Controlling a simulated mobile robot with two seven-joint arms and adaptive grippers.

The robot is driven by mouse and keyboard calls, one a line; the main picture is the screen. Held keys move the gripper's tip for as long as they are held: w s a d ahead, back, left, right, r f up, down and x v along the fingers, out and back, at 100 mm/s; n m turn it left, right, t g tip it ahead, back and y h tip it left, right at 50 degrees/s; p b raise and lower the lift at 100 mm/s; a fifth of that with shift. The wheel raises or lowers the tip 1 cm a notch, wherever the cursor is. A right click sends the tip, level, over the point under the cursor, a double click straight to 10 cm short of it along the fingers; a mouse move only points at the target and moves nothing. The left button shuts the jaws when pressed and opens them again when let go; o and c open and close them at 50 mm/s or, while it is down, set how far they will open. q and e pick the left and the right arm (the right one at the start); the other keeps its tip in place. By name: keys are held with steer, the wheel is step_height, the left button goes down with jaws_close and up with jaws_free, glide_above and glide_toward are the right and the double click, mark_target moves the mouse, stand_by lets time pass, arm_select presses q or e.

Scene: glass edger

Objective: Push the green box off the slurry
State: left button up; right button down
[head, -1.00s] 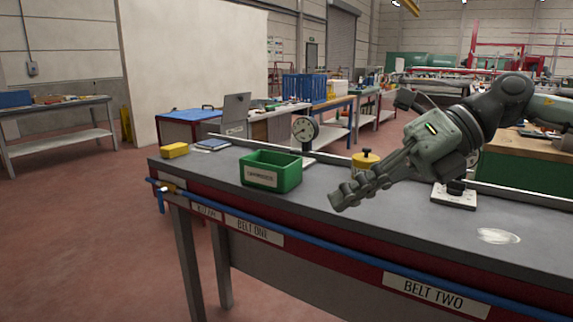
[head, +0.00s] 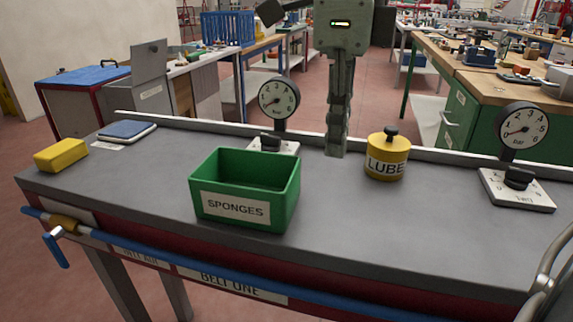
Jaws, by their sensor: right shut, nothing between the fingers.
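The green box (head: 245,190), an open bin labelled SPONGES, stands upright on the grey bench top (head: 430,225), left of the middle in the head view. My right gripper (head: 336,152) points straight down, fingers shut and empty, to the right of the box and toward the back of the bench. It is apart from the box, with a gap of bench between them. No slurry shows now; the surface under the box is hidden. A pale patch on the bench far to the right showed only in the earlier frame. My left gripper is not in view.
A yellow LUBE pot (head: 387,158) stands right of my gripper. One dial gauge (head: 278,100) is behind the box, another (head: 521,130) at the right. A yellow block (head: 61,155) and blue pad (head: 126,131) lie at the left. Bench left of the box is mostly clear.

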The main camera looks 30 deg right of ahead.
mark_target(304, 215)
steer(key=f, duration=0.9)
steer(key=shift+s, duration=0.3)
steer(key=shift+w+a+f, duration=0.2)
steer(key=shift+w+a, duration=0.25)
steer(key=shift+w, duration=0.15)
steer(key=shift+w+a+f, duration=0.15)
steer(key=shift+w+a, duration=0.25)
steer(key=shift+w, duration=0.2)
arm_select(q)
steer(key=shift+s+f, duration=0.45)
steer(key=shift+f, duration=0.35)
arm_select(e)
steer(key=shift+w+a, duration=0.4)
steer(key=shift+w, duration=0.1)
steer(key=shift+d, duration=0.1)
